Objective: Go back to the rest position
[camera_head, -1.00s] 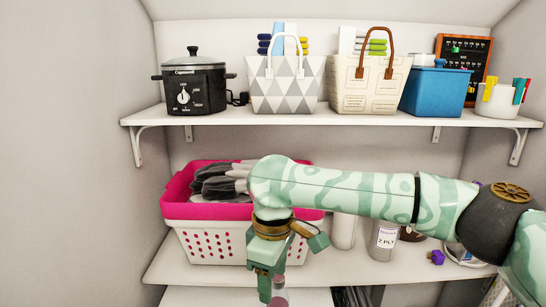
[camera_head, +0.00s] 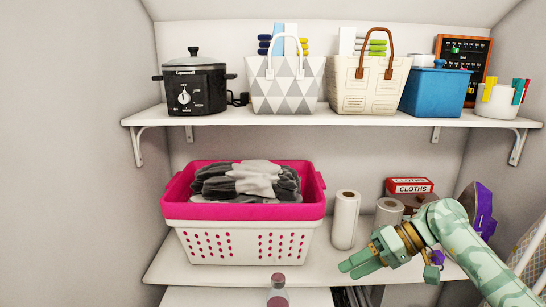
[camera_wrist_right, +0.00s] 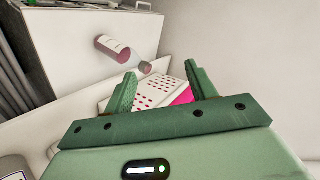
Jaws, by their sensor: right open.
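My right gripper (camera_head: 352,268) is at the lower right of the head view, in front of the lower shelf. Its fingers point left and it holds nothing. In the right wrist view the two green fingers (camera_wrist_right: 159,70) stand apart with a gap between them. The laundry basket (camera_head: 244,210), white with a pink rim, stands on the lower shelf left of the gripper, apart from it. Grey and dark folded cloth (camera_head: 246,181) lies in it. The basket also shows beyond the fingers in the right wrist view (camera_wrist_right: 157,90). My left gripper is not in view.
Paper rolls (camera_head: 345,219) and a red cloths box (camera_head: 409,187) stand on the lower shelf (camera_head: 190,276) near my right arm. A pink-tinted bottle (camera_head: 278,292) is below, at the front. The upper shelf (camera_head: 300,119) holds a slow cooker (camera_head: 195,88), bags and a blue box.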

